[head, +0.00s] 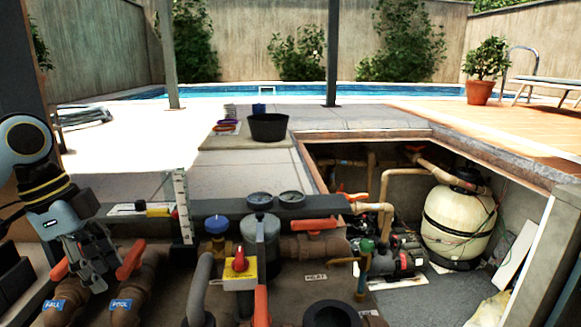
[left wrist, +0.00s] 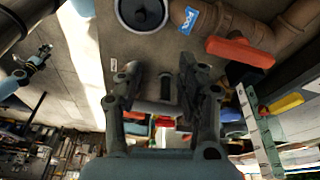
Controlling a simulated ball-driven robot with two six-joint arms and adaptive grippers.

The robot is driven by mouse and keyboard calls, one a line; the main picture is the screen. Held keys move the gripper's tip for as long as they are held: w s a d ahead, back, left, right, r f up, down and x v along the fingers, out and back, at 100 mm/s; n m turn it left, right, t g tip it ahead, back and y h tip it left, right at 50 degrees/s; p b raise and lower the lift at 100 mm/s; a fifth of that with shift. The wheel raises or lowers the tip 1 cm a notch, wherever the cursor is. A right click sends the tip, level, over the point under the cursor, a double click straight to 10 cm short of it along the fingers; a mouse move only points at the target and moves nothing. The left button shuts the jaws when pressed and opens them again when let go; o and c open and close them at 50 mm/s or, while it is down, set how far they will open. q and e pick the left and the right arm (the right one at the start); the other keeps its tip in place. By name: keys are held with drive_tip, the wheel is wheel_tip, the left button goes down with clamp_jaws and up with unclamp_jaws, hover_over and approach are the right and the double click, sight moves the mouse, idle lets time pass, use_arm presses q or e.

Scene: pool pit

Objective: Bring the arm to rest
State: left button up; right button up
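My left gripper (head: 98,280) hangs at the left of the head view, fingers pointing down, between two red valve handles. In the left wrist view its fingers (left wrist: 160,78) stand apart with nothing held between them. The red handle (head: 131,259) on the pipe labelled in blue is close to its right side. I cannot tell whether they touch. A small blue-grey and dark gripper, seemingly my right one (left wrist: 38,58), shows at the left of the left wrist view. Its fingers are too small to read. It does not show in the head view.
Brown pipes (head: 73,293), a white upright gauge (head: 183,205), a blue-capped valve (head: 217,226) and a yellow box with a red knob (head: 240,271) crowd the front. An open pit with a cream tank (head: 458,225) lies right. Paving behind the pipes has free room.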

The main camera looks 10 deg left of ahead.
use_arm(q)
drive_tip(key=s+d+f+n+t+y, duration=0.1)
drive_tip(key=s+d+f+n, duration=0.4)
drive_tip(key=s+d+f, duration=0.35)
drive_tip(key=s+d+r+n+t+y, duration=0.1)
drive_tip(key=s+d+r+n+y, duration=0.15)
drive_tip(key=s+n, duration=0.55)
wheel_tip(320, 180, down, 34)
drive_tip(key=s+a+m+g+b, duration=0.1)
drive_tip(key=s+a+m+b, duration=0.15)
drive_tip(key=b, duration=0.55)
drive_tip(key=s+f+b, duration=0.4)
drive_tip(key=s+f, duration=0.5)
drive_tip(key=f, duration=0.3)
drive_tip(key=s+a+f+n+g+b, duration=0.1)
drive_tip(key=s+f+b, duration=0.3)
drive_tip(key=s+f, duration=0.6)
wheel_tip(320, 180, down, 2)
drive_tip(key=shift+a+f, duration=0.25)
use_arm(e)
wheel_tip(320, 180, down, 16)
drive_tip(key=s, duration=0.1)
drive_tip(key=shift+s+d, duration=0.2)
drive_tip(key=shift+d, duration=0.1)
